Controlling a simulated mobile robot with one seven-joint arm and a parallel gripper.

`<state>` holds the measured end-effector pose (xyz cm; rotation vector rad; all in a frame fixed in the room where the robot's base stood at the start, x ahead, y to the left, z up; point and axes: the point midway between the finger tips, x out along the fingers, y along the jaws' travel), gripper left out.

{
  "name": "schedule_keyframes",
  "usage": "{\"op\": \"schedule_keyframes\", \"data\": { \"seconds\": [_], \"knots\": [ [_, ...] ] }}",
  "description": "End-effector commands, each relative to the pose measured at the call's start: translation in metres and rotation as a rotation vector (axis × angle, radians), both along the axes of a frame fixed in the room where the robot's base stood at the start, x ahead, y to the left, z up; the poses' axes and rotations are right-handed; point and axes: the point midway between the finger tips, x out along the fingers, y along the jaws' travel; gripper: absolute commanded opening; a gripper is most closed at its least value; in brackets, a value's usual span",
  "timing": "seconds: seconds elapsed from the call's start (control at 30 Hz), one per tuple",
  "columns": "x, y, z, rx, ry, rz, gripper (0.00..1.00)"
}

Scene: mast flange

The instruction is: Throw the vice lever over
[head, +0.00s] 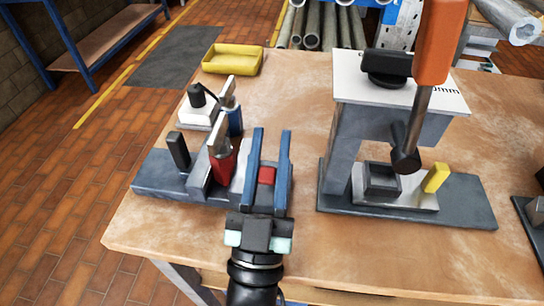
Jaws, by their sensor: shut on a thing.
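The vice (205,185) sits on a dark base plate (155,178) at the front left of the bench. It has light grey jaws, and a red piece with a grey top (222,160) stands between them. My gripper (271,140) reaches in from the front, its two long blue fingers on either side of a red block (266,175) at the vice's right end. The gripper is shut on this red block, which looks like the vice lever's grip. The rest of the lever is hidden by the fingers.
A black upright knob (178,150) stands on the vice plate's left. Behind are a small white block with a black knob (198,105) and a yellow tray (233,60). A press with an orange-handled lever (438,45) stands right. Bare bench lies between vice and press.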

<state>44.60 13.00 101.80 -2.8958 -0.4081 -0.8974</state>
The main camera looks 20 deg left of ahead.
Motion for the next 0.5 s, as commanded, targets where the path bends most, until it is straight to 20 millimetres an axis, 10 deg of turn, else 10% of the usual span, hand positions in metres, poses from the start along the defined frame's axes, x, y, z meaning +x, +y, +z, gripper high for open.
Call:
{"op": "schedule_keyframes", "data": {
  "seconds": [0.5],
  "knots": [
    [-0.0072, -0.0022, -0.0038, 0.017, -0.060, 0.000, 0.00]
  ]
}}
